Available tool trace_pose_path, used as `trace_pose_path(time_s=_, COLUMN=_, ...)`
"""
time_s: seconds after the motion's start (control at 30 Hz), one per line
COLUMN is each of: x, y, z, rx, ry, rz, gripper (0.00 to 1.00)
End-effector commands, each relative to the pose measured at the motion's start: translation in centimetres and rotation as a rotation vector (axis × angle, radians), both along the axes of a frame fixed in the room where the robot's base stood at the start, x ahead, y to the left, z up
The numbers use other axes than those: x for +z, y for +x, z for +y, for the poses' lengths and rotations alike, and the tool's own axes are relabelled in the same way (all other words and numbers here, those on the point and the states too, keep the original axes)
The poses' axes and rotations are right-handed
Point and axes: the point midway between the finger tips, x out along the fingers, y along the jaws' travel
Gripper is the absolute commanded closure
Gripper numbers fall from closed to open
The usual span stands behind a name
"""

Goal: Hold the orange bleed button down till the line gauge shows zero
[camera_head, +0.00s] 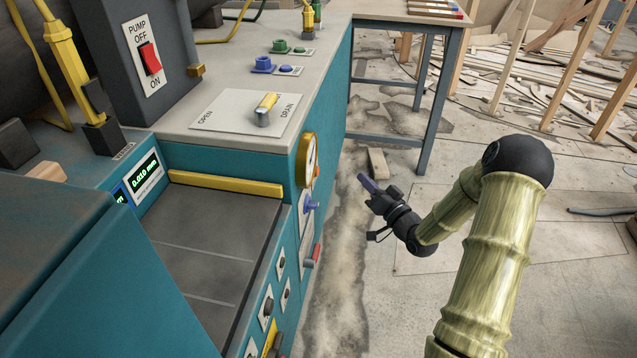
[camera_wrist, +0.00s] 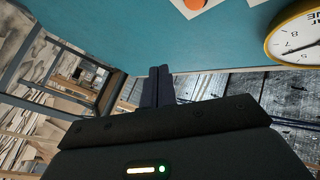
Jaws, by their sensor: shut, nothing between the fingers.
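The orange bleed button (camera_head: 317,172) shows edge-on on the teal front panel in the head view, just right of the gauge. In the wrist view an orange round part (camera_wrist: 196,3) on a white plate is cut off by the top edge. The yellow-rimmed line gauge (camera_head: 307,160) is on the same panel; it also shows in the wrist view (camera_wrist: 298,36), partly cut off. Its dark needle is off to one side, and I cannot read the value surely. My gripper (camera_head: 367,182) is shut and empty, to the right of the panel and apart from the button. Its fingers (camera_wrist: 157,87) show in the wrist view.
Below the gauge, a blue handle (camera_head: 311,204) and a red-ended lever (camera_head: 313,256) stick out from the panel. A yellow-handled OPEN/DRAIN valve (camera_head: 266,108) and a red pump switch (camera_head: 150,59) are above. Bare floor lies right of the cabinet; a table (camera_head: 440,20) stands behind.

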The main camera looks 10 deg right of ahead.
Motion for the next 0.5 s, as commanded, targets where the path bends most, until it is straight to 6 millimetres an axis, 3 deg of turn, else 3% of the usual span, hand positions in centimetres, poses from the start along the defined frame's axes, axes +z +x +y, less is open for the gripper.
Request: trace_pose_path(time_s=0.5, x=0.2, y=0.4, z=1.2, rx=0.001, ry=-0.001, rz=0.0, gripper=1.0)
